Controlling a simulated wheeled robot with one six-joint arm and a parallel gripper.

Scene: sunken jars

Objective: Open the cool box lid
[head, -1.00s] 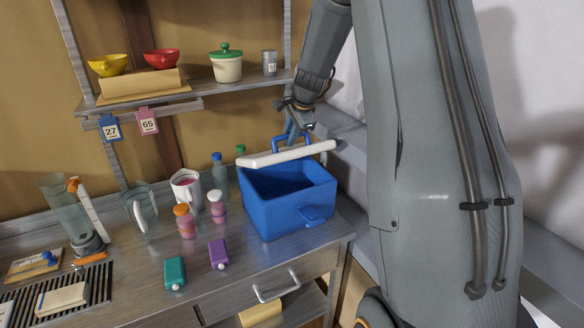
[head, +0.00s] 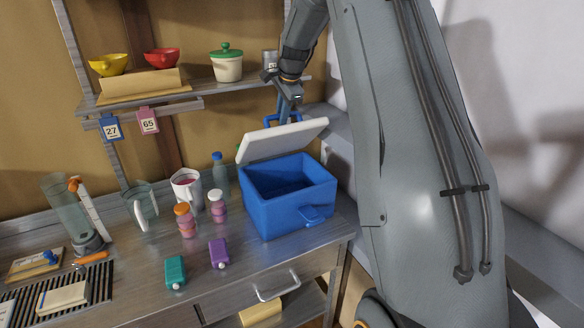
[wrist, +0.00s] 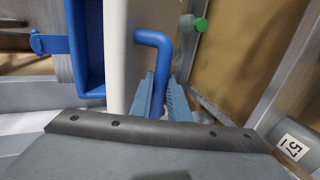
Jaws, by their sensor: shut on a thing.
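The blue cool box (head: 285,205) stands on the right end of the metal counter, and its inside shows from above. Its white lid (head: 285,138) is tilted up at the back edge, leaning over the rear of the box. My gripper (head: 288,112) is above and behind the lid, shut on the blue lid handle (head: 297,118). In the wrist view, the ribbed blue fingers of my gripper (wrist: 160,98) close around the bent handle (wrist: 154,42), beside the white lid (wrist: 117,55). The handle's lower part is hidden between the fingers.
Left of the box stand a blue-capped bottle (head: 219,172), a white mug (head: 187,188) and small jars (head: 186,220). A purple carton (head: 219,254) and a teal carton (head: 175,273) lie in front. The shelf (head: 200,88) is close to my wrist.

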